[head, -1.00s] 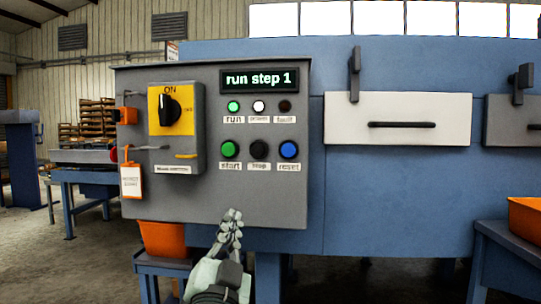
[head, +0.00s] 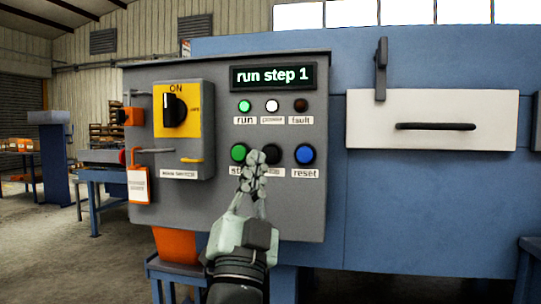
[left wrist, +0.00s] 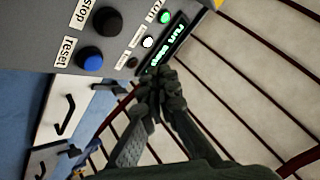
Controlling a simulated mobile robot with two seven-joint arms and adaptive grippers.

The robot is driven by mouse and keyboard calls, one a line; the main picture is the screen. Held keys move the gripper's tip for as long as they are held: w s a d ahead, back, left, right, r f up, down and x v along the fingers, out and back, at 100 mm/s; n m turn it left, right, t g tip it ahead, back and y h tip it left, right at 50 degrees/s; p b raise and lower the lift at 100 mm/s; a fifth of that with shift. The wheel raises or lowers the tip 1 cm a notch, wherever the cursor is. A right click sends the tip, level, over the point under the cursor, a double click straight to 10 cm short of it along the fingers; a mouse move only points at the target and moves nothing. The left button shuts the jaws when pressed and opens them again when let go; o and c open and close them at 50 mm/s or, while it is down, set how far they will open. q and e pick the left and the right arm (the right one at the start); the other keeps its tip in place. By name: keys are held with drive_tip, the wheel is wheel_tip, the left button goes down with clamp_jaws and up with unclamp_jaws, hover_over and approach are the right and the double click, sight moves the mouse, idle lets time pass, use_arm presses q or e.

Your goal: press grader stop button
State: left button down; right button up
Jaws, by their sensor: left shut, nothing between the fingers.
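The grey control panel (head: 225,205) faces me. Its black stop button (head: 273,153) is partly hidden behind my left gripper's fingertips; its label is mostly covered. In the left wrist view the stop button (left wrist: 106,21) shows clear of the fingers, beside the blue reset button. My left gripper (head: 254,160) is shut and empty, its tips in front of the panel between the start and stop buttons in the head view. I cannot tell whether it touches the panel. The display (head: 272,77) reads "run step 1". My right gripper is not in view.
The green start button (head: 239,152) and blue reset button (head: 305,154) flank the stop button. Green run, white and dark fault lamps sit above. A yellow-backed ON switch (head: 176,108) and orange tag (head: 138,184) are to the left. An orange bin (head: 176,246) stands below.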

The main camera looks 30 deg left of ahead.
sight(267, 160)
use_arm(q)
drive_tip(key=w+a+b, duration=0.1)
drive_tip(key=w+a, duration=0.1)
drive_tip(key=w, duration=0.6)
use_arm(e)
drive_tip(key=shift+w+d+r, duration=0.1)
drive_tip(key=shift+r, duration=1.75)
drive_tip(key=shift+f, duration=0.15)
use_arm(q)
drive_tip(key=shift+w+a+b, duration=0.1)
drive_tip(key=shift+b, duration=0.2)
drive_tip(key=shift+w, duration=0.3)
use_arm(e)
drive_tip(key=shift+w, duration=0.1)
